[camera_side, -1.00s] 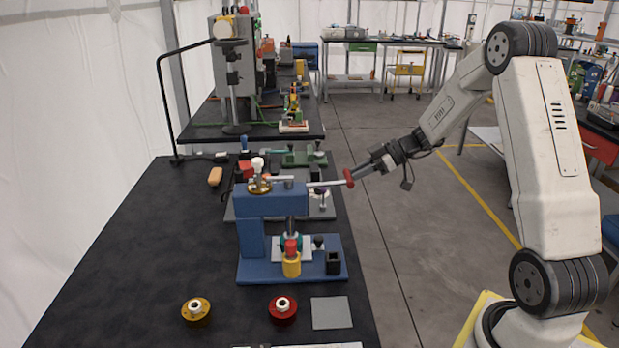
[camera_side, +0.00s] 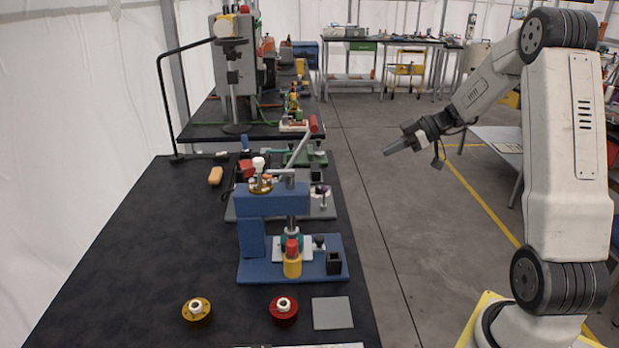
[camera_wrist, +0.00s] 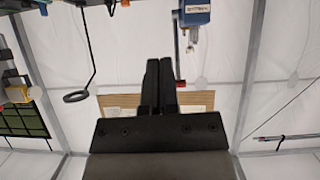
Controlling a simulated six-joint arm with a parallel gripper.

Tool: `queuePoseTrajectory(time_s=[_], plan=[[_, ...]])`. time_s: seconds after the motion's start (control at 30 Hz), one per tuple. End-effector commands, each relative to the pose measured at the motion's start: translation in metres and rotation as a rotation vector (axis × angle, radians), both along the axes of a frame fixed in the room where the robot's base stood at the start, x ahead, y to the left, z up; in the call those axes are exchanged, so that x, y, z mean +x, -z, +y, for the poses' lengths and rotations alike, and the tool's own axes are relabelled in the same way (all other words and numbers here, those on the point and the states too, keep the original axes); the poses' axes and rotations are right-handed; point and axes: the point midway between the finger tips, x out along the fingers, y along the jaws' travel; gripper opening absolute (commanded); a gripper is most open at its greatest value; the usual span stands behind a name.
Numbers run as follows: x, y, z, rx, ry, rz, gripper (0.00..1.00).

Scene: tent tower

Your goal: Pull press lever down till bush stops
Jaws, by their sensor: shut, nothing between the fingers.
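The blue press (camera_side: 272,203) stands on the black bench in the side view. Its lever (camera_side: 300,150) slants up to the right, with a red knob (camera_side: 313,123) at its raised end. Below the ram (camera_side: 291,202) are a teal ring, a red piece (camera_side: 291,246) and a yellow cylinder (camera_side: 292,267); I cannot tell which is the bush or how it is seated. My gripper (camera_side: 385,152) is shut and empty, right of and below the knob, clear of the lever. In the wrist view its fingers (camera_wrist: 160,85) lie together; a blue body (camera_wrist: 195,12) shows beyond them.
A yellow flanged part (camera_side: 196,309), a red flanged part (camera_side: 283,308) and a grey plate (camera_side: 332,313) lie in front of the press. A black bent stand (camera_side: 162,100) rises at the back left. Open floor lies between bench and arm.

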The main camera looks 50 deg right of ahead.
Motion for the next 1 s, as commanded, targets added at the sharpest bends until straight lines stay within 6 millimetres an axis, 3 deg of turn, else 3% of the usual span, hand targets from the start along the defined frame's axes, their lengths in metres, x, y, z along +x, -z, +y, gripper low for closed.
queuePoseTrajectory(time_s=[0.2,0.4,0.83,1.0], plan=[[-0.019,-0.012,-0.02,-0.001,0.003,-0.001,0.0],[-0.027,-0.017,-0.027,-0.001,0.002,-0.001,0.0],[-0.028,-0.017,-0.027,0.001,0.001,0.004,0.0],[-0.026,-0.011,-0.016,0.012,0.004,0.059,0.0]])
